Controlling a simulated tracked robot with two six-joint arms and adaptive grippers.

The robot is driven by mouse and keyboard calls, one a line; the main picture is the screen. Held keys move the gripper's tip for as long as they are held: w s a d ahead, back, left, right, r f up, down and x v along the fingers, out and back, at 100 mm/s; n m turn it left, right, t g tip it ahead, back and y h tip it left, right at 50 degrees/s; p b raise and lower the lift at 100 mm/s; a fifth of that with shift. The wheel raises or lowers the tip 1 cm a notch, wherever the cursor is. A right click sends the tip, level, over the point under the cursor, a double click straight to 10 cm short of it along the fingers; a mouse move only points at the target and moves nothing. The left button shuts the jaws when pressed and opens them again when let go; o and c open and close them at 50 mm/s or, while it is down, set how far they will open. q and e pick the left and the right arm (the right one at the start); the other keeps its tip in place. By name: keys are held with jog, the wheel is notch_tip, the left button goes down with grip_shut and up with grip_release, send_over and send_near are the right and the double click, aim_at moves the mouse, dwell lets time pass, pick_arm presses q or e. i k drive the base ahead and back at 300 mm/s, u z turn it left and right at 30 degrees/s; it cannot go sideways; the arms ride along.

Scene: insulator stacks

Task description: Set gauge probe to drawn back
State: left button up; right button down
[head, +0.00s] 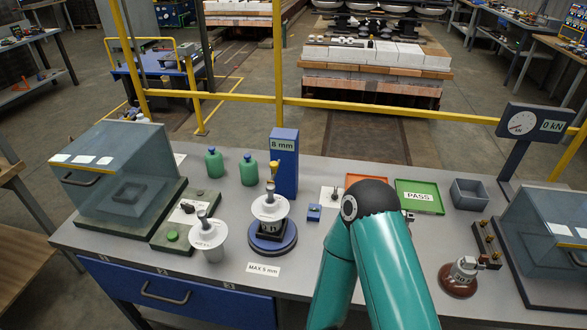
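The gauge is a blue post (285,165) at the back of the workbench, with a display reading what looks like 8 mm. Its yellow probe (273,167) sticks out at the post's front left, just above the pin of a white insulator. I cannot tell whether the probe touches it. The white insulator (269,208) stands upright on a dark blue round turntable (272,240). A teal arm of mine rises from the bottom right of the gauge and bends at a black joint. No gripper of mine shows clearly; the arm may hide one.
A MAX 5 mm card (263,269) lies in front of the turntable. Another insulator (208,237) stands to its left. Two green bottles (214,163) are behind. Glass-covered boxes (115,170) flank the bench. A green PASS tray (420,197) and grey bin (469,194) are right.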

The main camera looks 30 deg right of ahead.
aim_at(274, 165)
jog(key=u, duration=1.6)
jog(key=i, duration=0.1)
jog(key=z, duration=2.95)
jog(key=k, duration=1.1)
jog(key=u, duration=0.35)
jog(key=i, duration=1.45)
jog(key=k, duration=0.5)
jog(key=z, duration=0.15)
